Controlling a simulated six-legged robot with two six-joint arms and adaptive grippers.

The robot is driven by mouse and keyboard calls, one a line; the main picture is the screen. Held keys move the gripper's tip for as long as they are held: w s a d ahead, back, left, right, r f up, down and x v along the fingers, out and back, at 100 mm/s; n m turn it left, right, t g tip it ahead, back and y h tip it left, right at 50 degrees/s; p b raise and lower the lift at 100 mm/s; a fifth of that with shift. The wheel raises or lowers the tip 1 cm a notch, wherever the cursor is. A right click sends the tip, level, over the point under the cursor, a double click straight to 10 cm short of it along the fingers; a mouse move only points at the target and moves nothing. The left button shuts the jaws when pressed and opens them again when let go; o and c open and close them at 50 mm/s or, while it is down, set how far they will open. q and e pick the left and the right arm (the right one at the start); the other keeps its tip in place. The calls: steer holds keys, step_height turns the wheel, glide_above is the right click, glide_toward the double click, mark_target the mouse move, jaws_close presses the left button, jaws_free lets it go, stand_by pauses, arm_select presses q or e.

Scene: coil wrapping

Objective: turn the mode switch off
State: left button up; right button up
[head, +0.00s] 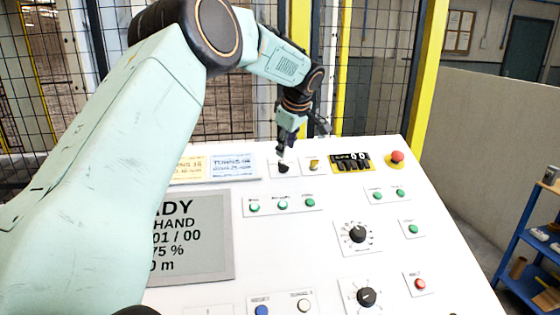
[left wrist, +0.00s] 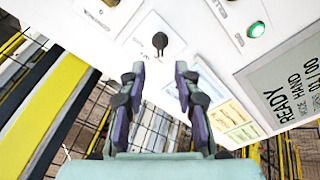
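A small black rotary switch (head: 283,169) sits on a white plate at the top edge of the white control panel; its label is too small to read, so I cannot confirm it is the mode switch. My left gripper (head: 283,155) points down right above this switch. In the left wrist view the black knob (left wrist: 160,41) stands beyond and between the fingertips. The left gripper (left wrist: 159,72) is open, its fingers apart and empty. No contact with the knob shows. My right gripper is not in view.
Green buttons and two black dials (head: 357,234) lie lower. The display (head: 190,240) reads READY and HAND. Wire fencing stands behind the panel.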

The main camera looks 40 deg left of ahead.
mark_target(282, 164)
arm_select(q)
steer(key=p+x, duration=0.2)
steer(key=x, duration=0.5)
steer(key=shift+f, duration=0.2)
steer(key=shift+d, duration=0.6)
steer(key=shift+a, duration=0.45)
steer(key=c, duration=0.3)
steer(key=shift+a+f, duration=0.1)
steer(key=shift+c, duration=0.9)
steer(key=shift+s, duration=0.1)
steer(key=shift+c, duration=0.8)
steer(key=shift+d, duration=0.25)
jaws_close()
